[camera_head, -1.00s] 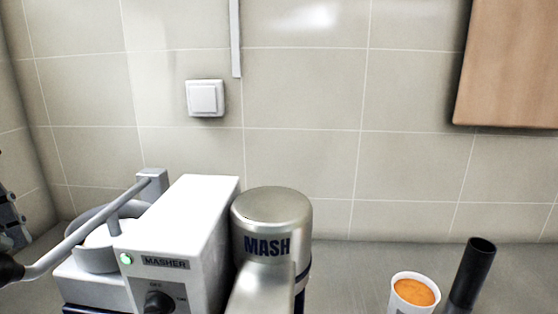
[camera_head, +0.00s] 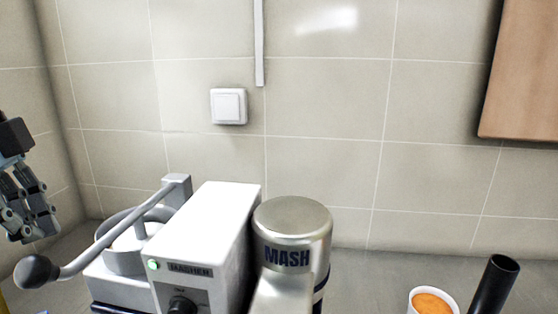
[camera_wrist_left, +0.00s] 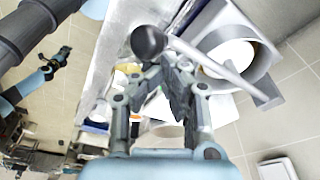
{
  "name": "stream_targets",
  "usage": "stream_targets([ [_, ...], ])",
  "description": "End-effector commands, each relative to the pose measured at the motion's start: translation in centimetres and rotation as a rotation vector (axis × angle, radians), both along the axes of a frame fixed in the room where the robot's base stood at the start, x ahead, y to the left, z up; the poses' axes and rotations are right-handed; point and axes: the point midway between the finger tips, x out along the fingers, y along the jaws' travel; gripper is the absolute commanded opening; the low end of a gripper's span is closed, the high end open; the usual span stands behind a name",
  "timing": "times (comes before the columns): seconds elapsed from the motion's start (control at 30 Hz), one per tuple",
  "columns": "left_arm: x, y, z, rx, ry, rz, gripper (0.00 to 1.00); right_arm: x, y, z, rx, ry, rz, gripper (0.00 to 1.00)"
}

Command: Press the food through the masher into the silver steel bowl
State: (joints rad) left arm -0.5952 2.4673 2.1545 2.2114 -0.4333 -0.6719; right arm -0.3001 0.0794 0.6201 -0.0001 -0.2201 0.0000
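The masher (camera_head: 222,232) is a white box with a lit green light and a dial, standing on the counter at lower left. Its grey round hopper (camera_head: 106,236) is at its left. A grey lever crosses the hopper and ends in a black knob (camera_head: 36,272); the knob also shows in the left wrist view (camera_wrist_left: 148,41). A silver cylinder marked MASH (camera_head: 292,232) stands at the masher's right. My left gripper (camera_head: 28,228) is open and empty, above the knob and apart from it. My right gripper (camera_wrist_left: 58,62) is small in the left wrist view. I cannot make out the steel bowl.
A white cup of orange food (camera_head: 432,303) and a black tube (camera_head: 495,285) stand at lower right. The tiled wall carries a switch (camera_head: 228,106) and a wooden board (camera_head: 530,75). The counter between the silver cylinder and the cup looks clear.

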Motion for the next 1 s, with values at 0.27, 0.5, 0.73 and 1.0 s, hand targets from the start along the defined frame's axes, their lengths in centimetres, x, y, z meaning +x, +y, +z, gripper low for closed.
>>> stream_targets([
  [0.27,0.0,0.0,2.9,0.000,-0.001,0.000,0.00,0.0,0.0,2.6,0.000,-0.001,0.000,0.34],
  [0.5,0.0,0.0,5.0,0.000,-0.001,0.000,0.00,0.1,0.0,4.5,0.000,-0.001,0.000,0.34],
  [0.73,0.1,0.0,7.0,0.000,-0.002,0.000,0.00,0.1,0.0,6.3,0.000,-0.002,0.000,0.34],
  [1.0,0.1,0.0,9.2,0.000,-0.003,0.000,0.00,0.1,0.0,7.5,0.000,-0.002,0.000,0.34],
])
